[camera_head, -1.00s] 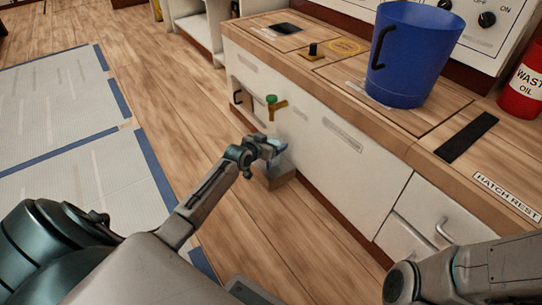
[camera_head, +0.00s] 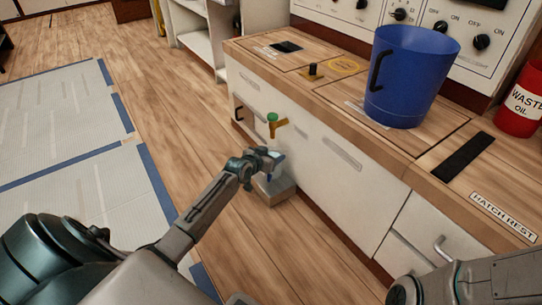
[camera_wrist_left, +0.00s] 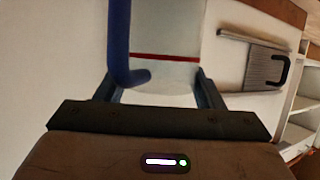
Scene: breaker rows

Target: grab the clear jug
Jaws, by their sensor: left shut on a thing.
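The clear jug (camera_wrist_left: 165,75) shows in the left wrist view as a pale see-through body with a red line across it and a blue handle (camera_wrist_left: 118,45). My left gripper (camera_wrist_left: 158,88) is shut on the jug, with one finger on each side of it. The jug is small there and mostly hidden by the gripper. My right arm enters at the lower right, with its gripper outside the view.
The white cabinet (camera_head: 315,150) with a wooden top stands close beside the left gripper. A blue bucket (camera_head: 415,85) and red waste oil can (camera_head: 522,105) stand on top. Open floor lies to the left.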

